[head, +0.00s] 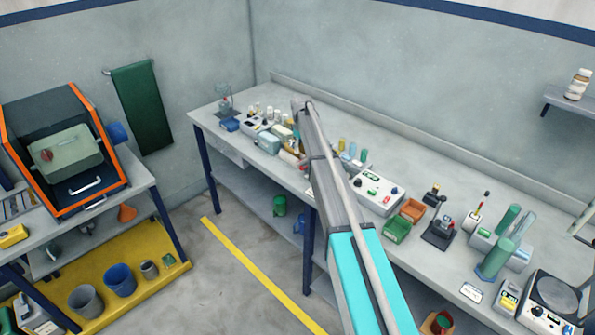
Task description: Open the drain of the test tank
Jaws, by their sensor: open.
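A boxy grey-green tank (66,155) sits at the left inside an orange-edged dark enclosure (48,109) on a side bench. A round red knob (46,155) is on its left front. It looks like the test tank. Whether the knob is the drain control, and how it is set, I cannot tell. My gripper (302,104) is at the far end of my arm, over the long back bench, well to the right of the tank. It is small and indistinct here; it is open, and I see nothing held in it.
The long bench (253,163) is crowded with bottles, a control box (377,191), an orange bin (411,210) and a green bin (396,230). Buckets stand on a yellow platform (133,276) under the side bench. The floor with a yellow line (255,267) is clear between the benches.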

